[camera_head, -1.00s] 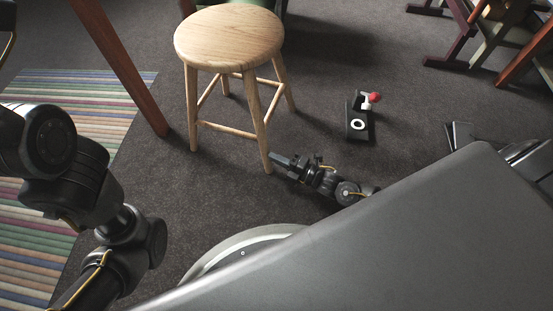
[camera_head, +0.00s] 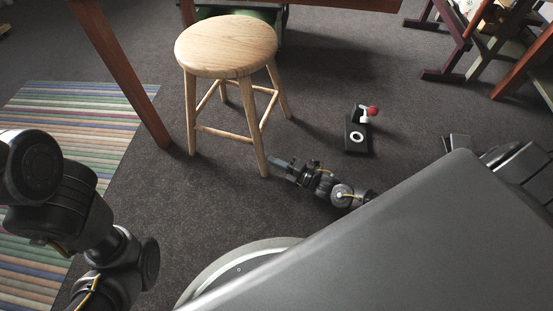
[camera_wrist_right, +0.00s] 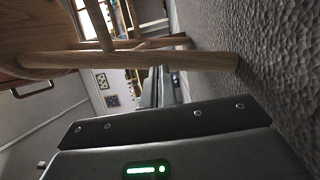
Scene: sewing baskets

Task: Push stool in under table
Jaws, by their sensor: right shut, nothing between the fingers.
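The round wooden stool (camera_head: 228,46) stands upright on the dark carpet, in front of the table (camera_head: 122,72), whose reddish-brown leg and top edge show behind and to the left. My right gripper (camera_head: 275,163) is shut and empty, low near the floor, with its tip at the lower end of the stool's front leg. I cannot tell whether it touches the leg. In the right wrist view the stool's leg (camera_wrist_right: 150,60) lies across the picture close to the gripper. My left gripper is out of view; only my left arm shows at the left.
A black object with a white ring and a red ball (camera_head: 357,134) lies on the carpet right of the stool. A striped rug (camera_head: 85,115) lies at the left. Coloured wooden frames (camera_head: 470,45) stand at the upper right. Carpet between is clear.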

